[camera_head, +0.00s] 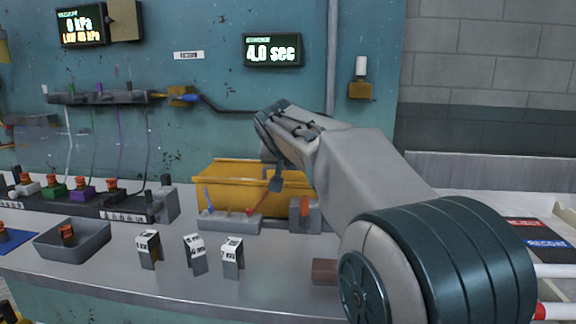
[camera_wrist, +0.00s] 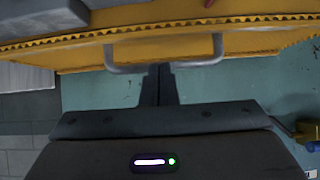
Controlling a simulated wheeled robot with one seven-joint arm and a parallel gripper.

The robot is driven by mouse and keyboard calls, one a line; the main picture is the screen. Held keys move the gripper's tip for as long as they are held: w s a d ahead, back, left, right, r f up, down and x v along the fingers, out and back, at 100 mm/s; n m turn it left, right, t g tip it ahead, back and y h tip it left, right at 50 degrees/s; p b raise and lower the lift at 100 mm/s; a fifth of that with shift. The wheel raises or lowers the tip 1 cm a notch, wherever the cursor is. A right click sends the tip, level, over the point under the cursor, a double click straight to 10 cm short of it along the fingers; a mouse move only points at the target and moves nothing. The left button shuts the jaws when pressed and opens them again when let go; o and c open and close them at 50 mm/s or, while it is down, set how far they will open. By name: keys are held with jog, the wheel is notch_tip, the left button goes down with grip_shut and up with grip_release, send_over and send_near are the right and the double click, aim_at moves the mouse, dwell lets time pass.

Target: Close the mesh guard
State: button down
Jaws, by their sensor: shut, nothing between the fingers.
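The yellow guard (camera_head: 225,178) stands at the back of the bench in the head view, partly hidden by my arm. In the wrist view the yellow guard (camera_wrist: 250,42) crosses the top as a wide band with toothed edges. A grey bar handle (camera_wrist: 112,62) is fixed to it. My gripper (camera_wrist: 158,70) is shut and empty, with its fingertips at the middle of the handle, covering part of it. I cannot tell whether they touch it.
A grey tray (camera_head: 75,243) and several small numbered blocks (camera_head: 195,255) stand on the front of the bench. A tool block (camera_head: 230,220) with coloured pieces stands before the guard. A valve row (camera_head: 100,98) and a timer display (camera_head: 272,50) hang on the wall.

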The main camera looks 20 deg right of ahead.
jog(key=shift+a, duration=0.1)
jog(key=w+d+r+p+v, duration=0.1)
jog(key=p+v, duration=0.4)
jog(key=v, duration=0.8)
jog(key=s+f+n+g+y+p, duration=0.2)
jog(key=s+f+p, duration=0.3)
jog(key=s+p, duration=0.4)
jog(key=s+a+f+n+g+y+p, duration=0.1)
jog(key=s+f+g+p, duration=0.3)
jog(key=s+p, duration=0.5)
jog(key=s+f+n, duration=0.1)
jog(key=s, duration=0.5)
jog(key=shift+s+a+g+y, duration=0.3)
jog(key=shift+s+g+y, duration=0.1)
jog(key=shift+f, duration=0.15)
